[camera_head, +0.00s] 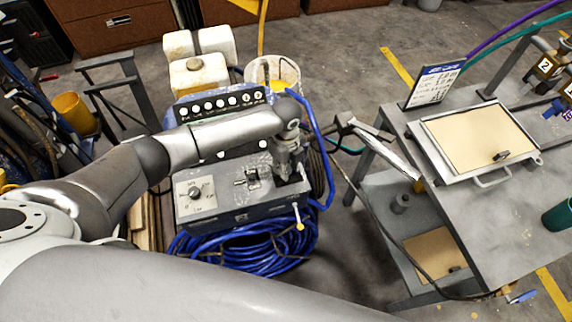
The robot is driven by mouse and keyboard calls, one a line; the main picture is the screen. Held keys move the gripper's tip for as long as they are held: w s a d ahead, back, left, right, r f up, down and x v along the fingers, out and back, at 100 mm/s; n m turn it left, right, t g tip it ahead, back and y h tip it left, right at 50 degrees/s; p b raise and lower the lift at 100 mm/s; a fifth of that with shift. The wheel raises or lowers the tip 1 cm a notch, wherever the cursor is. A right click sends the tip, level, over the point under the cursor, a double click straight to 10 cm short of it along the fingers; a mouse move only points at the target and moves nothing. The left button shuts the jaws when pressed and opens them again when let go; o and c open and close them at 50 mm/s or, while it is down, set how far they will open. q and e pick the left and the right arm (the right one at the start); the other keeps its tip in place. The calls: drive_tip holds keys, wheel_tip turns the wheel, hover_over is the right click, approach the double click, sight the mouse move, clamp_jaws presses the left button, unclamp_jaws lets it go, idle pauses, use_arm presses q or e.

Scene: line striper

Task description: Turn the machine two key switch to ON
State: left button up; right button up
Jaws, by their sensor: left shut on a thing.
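The striper machine stands in the middle, with a grey control box (238,213) at its front. A white dial plate (196,194) with a black knob is on the left of the box. A small metal switch or latch (247,177) is at the middle of its top. My left gripper (287,170) points down at the right end of the box top. It is shut on a small part there, seemingly the key of the key switch, which its fingers hide. I cannot read the switch position. My right gripper is not in view.
A black panel with a row of white buttons (222,104) stands behind the box, partly covered by my arm. Blue hose (250,250) lies coiled below. A grey metal table (500,215) with a tray and sign stands right. White tanks (199,78) are behind.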

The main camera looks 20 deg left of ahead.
use_arm(q)
drive_tip(key=o, duration=1.1)
drive_tip(key=shift+c, duration=0.2)
wheel_tip(320, 180, up, 12)
